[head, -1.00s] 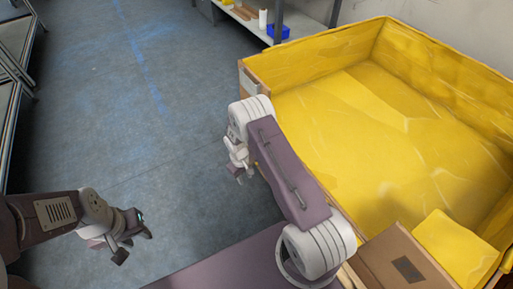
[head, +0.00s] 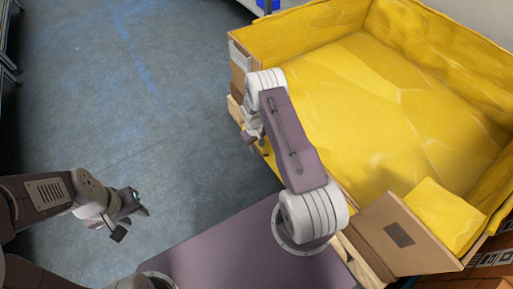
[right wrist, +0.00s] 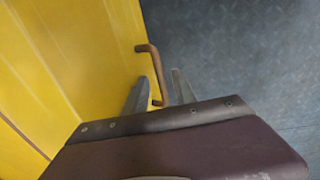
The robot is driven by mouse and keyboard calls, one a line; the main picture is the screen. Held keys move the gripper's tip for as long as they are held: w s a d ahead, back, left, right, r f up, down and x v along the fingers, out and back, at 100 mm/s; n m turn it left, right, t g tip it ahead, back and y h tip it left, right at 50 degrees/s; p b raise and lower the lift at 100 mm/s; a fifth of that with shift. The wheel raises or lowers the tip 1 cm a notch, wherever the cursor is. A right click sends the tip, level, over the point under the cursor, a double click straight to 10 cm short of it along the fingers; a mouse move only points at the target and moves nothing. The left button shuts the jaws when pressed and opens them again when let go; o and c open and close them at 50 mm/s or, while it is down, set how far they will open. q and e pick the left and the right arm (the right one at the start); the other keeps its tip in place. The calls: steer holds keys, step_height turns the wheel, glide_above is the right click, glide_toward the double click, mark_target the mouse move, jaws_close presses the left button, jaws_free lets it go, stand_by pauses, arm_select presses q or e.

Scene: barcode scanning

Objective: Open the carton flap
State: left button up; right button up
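The large carton (head: 240,75) is lined with yellow sheeting and stands open at the right of the head view. A brown cardboard flap (head: 375,222) with a dark label hangs at its near right corner, with a yellow lining piece beside it. My right gripper (head: 254,138) is beside the carton's left edge. In the right wrist view its fingers (right wrist: 158,85) are apart, with a thin brown bent bar (right wrist: 154,62) visible between and beyond them; I cannot tell whether they touch it. My left gripper (head: 130,220) is open and empty over the floor.
The blue-grey floor (head: 150,100) at the left is clear. A blue bin (head: 268,5) shows at the top edge. Wooden pallet parts (head: 362,258) show under the carton. Printed boxes (head: 492,260) are at the lower right.

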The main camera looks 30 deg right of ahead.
jaws_close()
stand_by(1.4)
